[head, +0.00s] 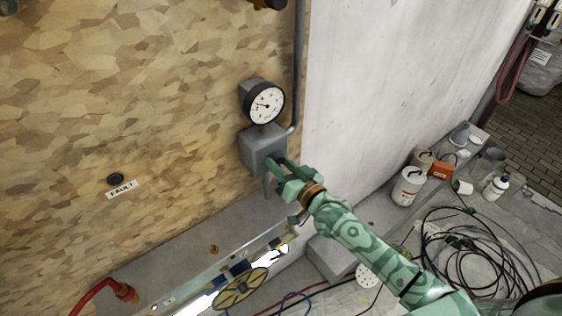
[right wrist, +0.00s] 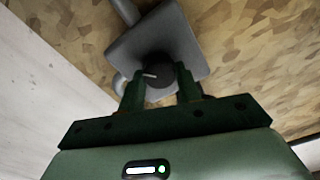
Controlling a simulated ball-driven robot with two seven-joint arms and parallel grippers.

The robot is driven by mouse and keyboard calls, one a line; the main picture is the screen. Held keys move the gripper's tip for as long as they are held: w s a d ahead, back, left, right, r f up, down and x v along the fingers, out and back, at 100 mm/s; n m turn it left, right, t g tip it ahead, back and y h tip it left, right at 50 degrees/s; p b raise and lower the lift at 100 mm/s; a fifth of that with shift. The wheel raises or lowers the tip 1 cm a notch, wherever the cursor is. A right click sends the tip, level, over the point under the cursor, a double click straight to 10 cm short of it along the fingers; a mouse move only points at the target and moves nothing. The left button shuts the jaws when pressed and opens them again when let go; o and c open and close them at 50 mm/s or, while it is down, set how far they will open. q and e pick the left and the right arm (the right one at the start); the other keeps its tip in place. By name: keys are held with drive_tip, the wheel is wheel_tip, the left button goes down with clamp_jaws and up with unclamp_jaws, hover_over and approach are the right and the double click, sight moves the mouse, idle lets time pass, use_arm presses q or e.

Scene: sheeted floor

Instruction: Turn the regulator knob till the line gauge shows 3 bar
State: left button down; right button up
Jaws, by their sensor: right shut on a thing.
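The line gauge (head: 267,105), a round white dial with a black rim, is on the wall in the head view. Its needle points left and slightly up; the numerals are too small to read. Below it is the grey regulator box (head: 262,149). The dark round regulator knob (right wrist: 160,70) shows on the box face in the right wrist view, with a white mark pointing left. My right gripper (head: 277,171) is shut on the knob, one finger on each side, as the right wrist view (right wrist: 160,82) shows. In the head view the gripper hides the knob. My left gripper is out of view.
A grey pipe (head: 299,60) runs up beside the gauge. A grey ledge (head: 190,248) lies below the box. A FAULT label (head: 122,189) is on the wall at left.

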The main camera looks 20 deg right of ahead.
drive_tip(key=o, duration=1)
drive_tip(key=shift+c, duration=0.2)
drive_tip(key=b+v, duration=0.1)
drive_tip(key=v, duration=1.5)
drive_tip(key=shift+s, duration=0.1)
